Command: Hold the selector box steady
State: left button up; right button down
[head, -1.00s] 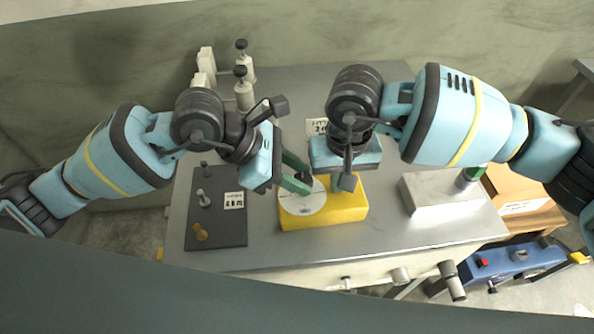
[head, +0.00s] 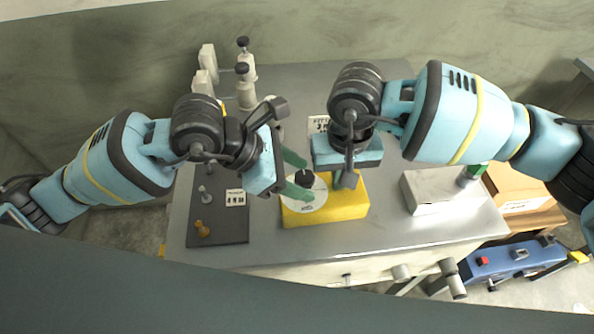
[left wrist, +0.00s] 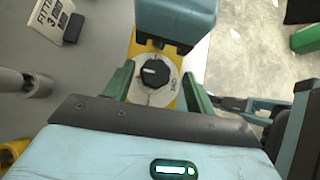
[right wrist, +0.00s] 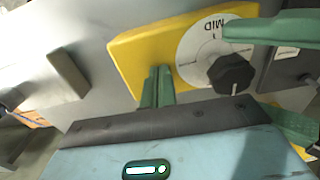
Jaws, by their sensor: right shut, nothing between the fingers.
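The yellow selector box (head: 345,210) sits on the grey bench top, with a white dial plate and a black knob (head: 303,177) on its left part. My left gripper (head: 295,174) is open, its green fingers apart on either side of the knob; the left wrist view shows the knob (left wrist: 154,72) between them with clear gaps. My right gripper (head: 345,180) is shut and empty, fingers together over the box's right part. In the right wrist view its fingertips (right wrist: 158,75) are against or just over the yellow face; contact is unclear. That view shows "MID" on the dial plate (right wrist: 200,50).
A dark mat (head: 218,218) with small pegs and a label lies to the left. A pale block (head: 430,190) stands to the right. White fittings with black knobs (head: 245,85) are at the back left. A card (head: 318,124) stands behind my right gripper.

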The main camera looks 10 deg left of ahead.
pick_arm(q)
jog(key=shift+w, duration=0.15)
pick_arm(e)
jog(key=shift+d+f, duration=0.2)
jog(key=shift+f, duration=0.3)
pick_arm(q)
jog(key=shift+a+r, duration=0.35)
jog(key=v, duration=1.1)
jog(key=shift+s, duration=0.25)
pick_arm(e)
jog(key=shift+w+r, duration=0.15)
jog(key=shift+r, duration=1)
notch_tip(320, 180, up, 2)
jog(key=shift+a, duration=0.1)
pick_arm(q)
jog(key=shift+w, duration=0.1)
pick_arm(e)
jog(key=shift+r, duration=0.7)
